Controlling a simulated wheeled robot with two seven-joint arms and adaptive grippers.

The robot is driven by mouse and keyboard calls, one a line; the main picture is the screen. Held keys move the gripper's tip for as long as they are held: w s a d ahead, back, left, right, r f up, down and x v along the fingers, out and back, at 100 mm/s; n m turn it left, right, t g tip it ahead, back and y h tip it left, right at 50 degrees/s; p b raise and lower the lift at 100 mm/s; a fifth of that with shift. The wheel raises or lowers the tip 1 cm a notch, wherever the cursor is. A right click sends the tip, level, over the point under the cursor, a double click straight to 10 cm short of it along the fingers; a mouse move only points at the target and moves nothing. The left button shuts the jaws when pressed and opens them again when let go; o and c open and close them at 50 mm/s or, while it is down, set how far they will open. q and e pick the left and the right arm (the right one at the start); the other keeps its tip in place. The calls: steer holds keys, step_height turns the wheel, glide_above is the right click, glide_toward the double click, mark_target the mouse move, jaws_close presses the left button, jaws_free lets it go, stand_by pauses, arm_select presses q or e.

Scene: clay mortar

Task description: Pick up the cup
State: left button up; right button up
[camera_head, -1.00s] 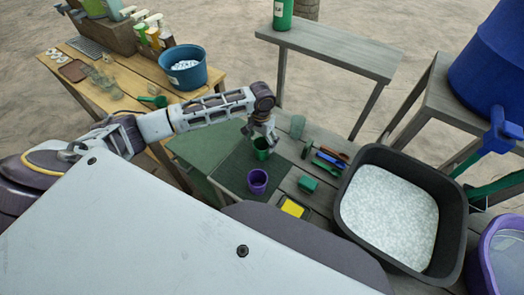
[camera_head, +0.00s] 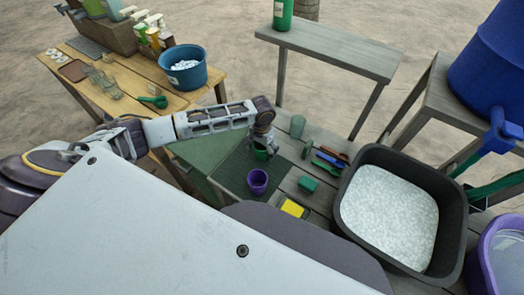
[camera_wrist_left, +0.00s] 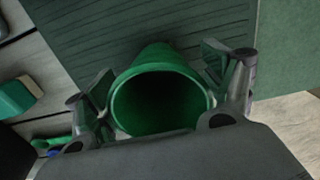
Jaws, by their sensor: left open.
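A green cup (camera_head: 260,154) stands on the dark ribbed mat (camera_head: 236,172) on the middle table. In the left wrist view the green cup (camera_wrist_left: 160,100) shows its open mouth facing the camera. My left gripper (camera_head: 262,143) is over the cup, pointing down. Its two open fingers (camera_wrist_left: 160,90) are on either side of the cup. A gap shows on the left side; I cannot tell whether the right finger touches. A purple cup (camera_head: 257,182) stands on the mat nearer to me. My right gripper is not in view.
A green block (camera_head: 307,184), a yellow sponge (camera_head: 294,208) and several small tools (camera_head: 330,159) lie right of the mat. A large black tub (camera_head: 456,210) of white granules is farther right.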

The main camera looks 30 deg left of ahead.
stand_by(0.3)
arm_select(q)
steer(key=c, duration=1.1)
steer(key=shift+r, duration=0.1)
steer(key=shift+r, duration=4.9)
